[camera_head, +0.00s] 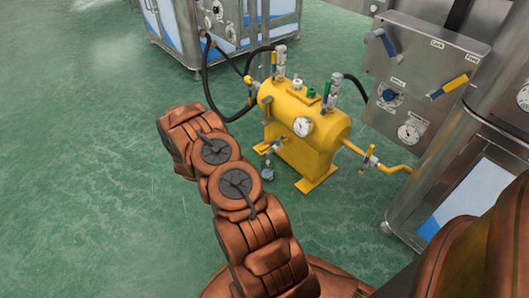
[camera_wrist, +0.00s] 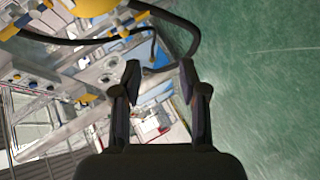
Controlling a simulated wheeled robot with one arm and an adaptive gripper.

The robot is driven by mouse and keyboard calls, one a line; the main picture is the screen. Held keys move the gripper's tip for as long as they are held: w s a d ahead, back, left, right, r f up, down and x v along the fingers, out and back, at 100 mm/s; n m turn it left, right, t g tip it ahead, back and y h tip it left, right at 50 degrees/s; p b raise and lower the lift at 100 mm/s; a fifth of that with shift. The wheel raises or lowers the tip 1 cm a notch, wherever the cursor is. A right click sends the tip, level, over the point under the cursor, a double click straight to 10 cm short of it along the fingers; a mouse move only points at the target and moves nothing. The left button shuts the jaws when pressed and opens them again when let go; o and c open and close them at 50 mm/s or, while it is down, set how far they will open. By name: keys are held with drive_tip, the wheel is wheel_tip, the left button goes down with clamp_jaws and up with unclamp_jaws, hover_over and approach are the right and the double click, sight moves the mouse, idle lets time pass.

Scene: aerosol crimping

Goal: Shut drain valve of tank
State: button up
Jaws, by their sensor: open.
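The yellow tank (camera_head: 306,148) stands on the green floor on a yellow base, with a round white gauge (camera_head: 302,127) on its front. A small metal valve (camera_head: 269,158) with a handle sits low at its front left; it looks like the drain valve, but I cannot tell its handle position. My gripper (camera_wrist: 159,80) is open and empty in the wrist view. Its fingers are apart, with a black hose and machinery beyond them. Part of the yellow tank (camera_wrist: 240,9) shows at the top there. In the head view my arm is left of the tank and the fingers are hidden.
A yellow outlet pipe with another valve (camera_head: 370,158) runs right to a steel cabinet. A control panel (camera_head: 415,75) with knobs, handles and gauges stands behind it. Black hoses (camera_head: 206,85) loop from the tank to machines behind. Green floor (camera_head: 90,180) is clear on the left.

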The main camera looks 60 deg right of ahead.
sight(263, 151)
drive_tip(key=s+d+f+g+h+b, duration=0.1)
drive_tip(key=s+f, duration=0.1)
drive_tip(key=s, duration=0.2)
drive_tip(key=s+d+f+n+g+h, duration=0.1)
drive_tip(key=s+d+f+h, duration=0.1)
drive_tip(key=s+f, duration=0.1)
drive_tip(key=s+d+f+h+b, duration=0.1)
drive_tip(key=s+f, duration=0.2)
drive_tip(key=s, duration=0.2)
drive_tip(key=shift+s+d+g+h+b, duration=0.2)
drive_tip(key=shift+g+h+b, duration=0.1)
drive_tip(key=shift+g+b, duration=0.1)
drive_tip(key=shift+w+d+r+b, duration=0.15)
drive_tip(key=shift+d+b, duration=0.25)
drive_tip(key=shift+d, duration=0.85)
drive_tip(key=shift+w+d+f+b, duration=0.15)
drive_tip(key=shift+d+b, duration=0.3)
drive_tip(key=shift+d, duration=0.85)
drive_tip(key=shift+w+d+r+b, duration=0.15)
drive_tip(key=shift+d+b, duration=0.25)
drive_tip(key=shift+d, duration=0.85)
clamp_jaws()
